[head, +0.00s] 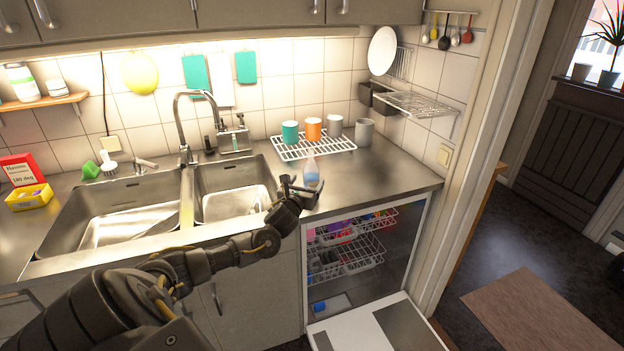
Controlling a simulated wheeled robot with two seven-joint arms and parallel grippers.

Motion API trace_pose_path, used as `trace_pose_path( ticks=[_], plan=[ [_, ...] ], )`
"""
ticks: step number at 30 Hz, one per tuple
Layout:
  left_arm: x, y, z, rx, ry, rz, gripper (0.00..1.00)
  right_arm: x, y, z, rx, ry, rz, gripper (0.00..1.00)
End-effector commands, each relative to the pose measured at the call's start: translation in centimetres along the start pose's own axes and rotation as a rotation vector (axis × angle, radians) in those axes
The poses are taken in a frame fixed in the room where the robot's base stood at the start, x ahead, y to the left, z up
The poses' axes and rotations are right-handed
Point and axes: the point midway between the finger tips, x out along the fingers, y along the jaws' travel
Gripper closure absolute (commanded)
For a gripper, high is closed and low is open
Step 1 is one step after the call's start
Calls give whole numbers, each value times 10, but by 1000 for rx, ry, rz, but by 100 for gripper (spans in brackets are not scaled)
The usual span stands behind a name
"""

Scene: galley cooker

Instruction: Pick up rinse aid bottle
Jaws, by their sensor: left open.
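The rinse aid bottle (311,173), clear with blue liquid and a pale pointed top, stands upright on the steel counter right of the sink, in front of the wire rack. My left gripper (301,187) is open at the counter's front edge, just in front of and slightly left of the bottle. Its fingers partly overlap the bottle's lower left side in the picture; I cannot tell whether they touch it. My right gripper is not in view.
A wire rack (310,148) with several cups stands behind the bottle. The double sink (130,215) and tap (181,120) lie to the left. Below, the dishwasher door (375,325) hangs open, showing loaded baskets (345,255). The counter right of the bottle (390,175) is clear.

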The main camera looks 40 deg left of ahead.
Motion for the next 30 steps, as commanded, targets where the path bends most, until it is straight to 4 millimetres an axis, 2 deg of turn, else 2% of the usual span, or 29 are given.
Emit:
trace_pose_path(
  ticks=[3, 9, 17, 21, 30],
  plan=[
    [10, -1, 0, -2, 0, -1, 23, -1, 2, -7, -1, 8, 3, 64],
    [14, -3, 0, -3, 1, -4, 23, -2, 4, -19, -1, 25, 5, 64],
    [45, -2, -1, -4, 1, -3, 23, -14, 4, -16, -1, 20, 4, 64],
    [60, -2, -3, -3, 1, -2, 23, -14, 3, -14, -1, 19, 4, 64],
    [64, -2, -4, -2, 1, -5, 23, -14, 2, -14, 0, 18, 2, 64]
  ],
)
